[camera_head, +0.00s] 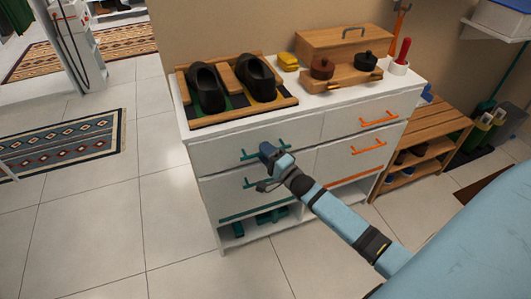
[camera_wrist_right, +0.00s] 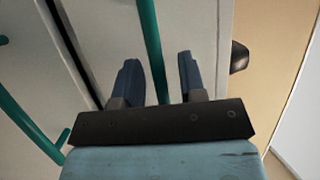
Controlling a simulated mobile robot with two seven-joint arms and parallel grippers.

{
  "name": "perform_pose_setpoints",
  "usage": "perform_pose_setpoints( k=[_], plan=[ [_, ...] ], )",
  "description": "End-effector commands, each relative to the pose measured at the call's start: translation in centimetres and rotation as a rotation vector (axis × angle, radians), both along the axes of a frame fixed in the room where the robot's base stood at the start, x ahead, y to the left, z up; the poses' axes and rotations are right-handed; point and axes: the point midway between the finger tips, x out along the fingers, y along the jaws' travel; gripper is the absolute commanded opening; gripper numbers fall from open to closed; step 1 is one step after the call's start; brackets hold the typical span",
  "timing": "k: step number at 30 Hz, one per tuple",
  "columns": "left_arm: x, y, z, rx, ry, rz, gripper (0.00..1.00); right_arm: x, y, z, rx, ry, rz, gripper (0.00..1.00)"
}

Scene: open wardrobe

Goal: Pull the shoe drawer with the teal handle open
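The white cabinet has two stacked drawers at its left with teal handles. The upper teal handle (camera_head: 249,156) is partly hidden by my right gripper (camera_head: 268,151), which is at the drawer front. The lower teal handle (camera_head: 250,184) is just below. Both left drawer fronts look flush with the cabinet. In the right wrist view, my right gripper (camera_wrist_right: 158,65) is open, with a teal bar (camera_wrist_right: 149,35) passing between its two separated fingers. Another teal bar (camera_wrist_right: 28,125) shows at the left there. Whether the fingers touch the bar cannot be told. My left gripper is not in view.
Orange handles (camera_head: 378,119) mark the right-hand drawers. Black shoes (camera_head: 207,88) on a wooden tray, a yellow block (camera_head: 288,61) and a wooden box (camera_head: 345,42) stand on top. A slatted bench (camera_head: 432,130) is at the right.

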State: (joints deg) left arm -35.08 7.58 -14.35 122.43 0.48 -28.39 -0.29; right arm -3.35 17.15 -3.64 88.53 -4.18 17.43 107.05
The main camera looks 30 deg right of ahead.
Motion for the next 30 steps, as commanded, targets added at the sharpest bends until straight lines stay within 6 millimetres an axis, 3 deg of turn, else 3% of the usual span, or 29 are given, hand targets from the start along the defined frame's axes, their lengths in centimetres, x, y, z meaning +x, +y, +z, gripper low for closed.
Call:
perform_pose_setpoints(
  k=[8,13,23,30],
  plan=[
    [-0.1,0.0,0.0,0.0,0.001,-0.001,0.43,0.1,0.0,0.0,0.0,0.0,0.0,0.38],
    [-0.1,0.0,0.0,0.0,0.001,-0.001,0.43,0.1,0.0,0.0,0.0,0.0,0.0,0.01],
    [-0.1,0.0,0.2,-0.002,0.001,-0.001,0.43,-0.2,0.1,0.1,0.0,0.001,0.001,0.0],
    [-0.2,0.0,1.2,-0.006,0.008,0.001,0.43,-2.3,0.6,0.3,0.001,0.002,0.001,0.0]
  ],
)
